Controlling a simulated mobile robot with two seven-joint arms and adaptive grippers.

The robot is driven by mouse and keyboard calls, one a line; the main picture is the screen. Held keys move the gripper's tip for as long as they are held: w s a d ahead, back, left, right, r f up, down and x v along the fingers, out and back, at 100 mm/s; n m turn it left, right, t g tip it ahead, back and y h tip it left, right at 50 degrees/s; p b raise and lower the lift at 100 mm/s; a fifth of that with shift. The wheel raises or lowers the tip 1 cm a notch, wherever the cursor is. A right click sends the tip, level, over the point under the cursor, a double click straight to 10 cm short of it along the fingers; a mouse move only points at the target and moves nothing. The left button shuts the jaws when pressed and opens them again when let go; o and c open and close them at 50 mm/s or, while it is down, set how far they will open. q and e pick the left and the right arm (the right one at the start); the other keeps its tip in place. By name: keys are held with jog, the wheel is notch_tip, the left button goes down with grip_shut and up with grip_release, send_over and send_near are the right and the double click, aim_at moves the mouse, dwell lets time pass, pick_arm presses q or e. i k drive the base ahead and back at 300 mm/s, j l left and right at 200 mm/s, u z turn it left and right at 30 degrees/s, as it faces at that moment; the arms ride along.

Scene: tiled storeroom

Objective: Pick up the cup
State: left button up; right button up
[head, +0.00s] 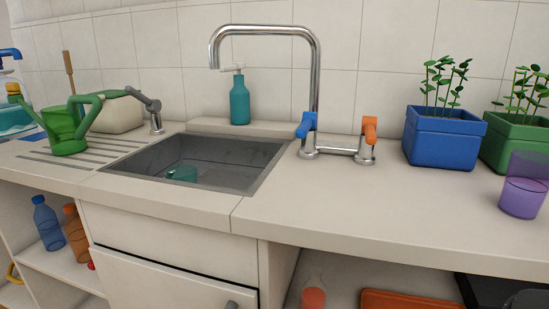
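A purple see-through cup (522,198) stands upright on the counter at the right edge of the head view, in front of the green planter. A teal see-through vessel (182,173), perhaps another cup, sits in the sink at left of centre. Its lower part is hard to make out. Neither of my grippers shows in the head view.
The counter (345,205) is clear between the sink (258,176) and the purple cup. A tall faucet (316,80), blue planter (443,140), green planter (515,146) and teal soap bottle (240,102) stand behind. A green watering can (64,130) is left.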

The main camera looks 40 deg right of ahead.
aim_at(525, 190)
jog(key=k+z, duration=0.25)
jog(key=k+l+z, duration=0.1)
jog(key=k+z, duration=0.15)
jog(key=z, duration=1.8)
jog(key=k, duration=0.05)
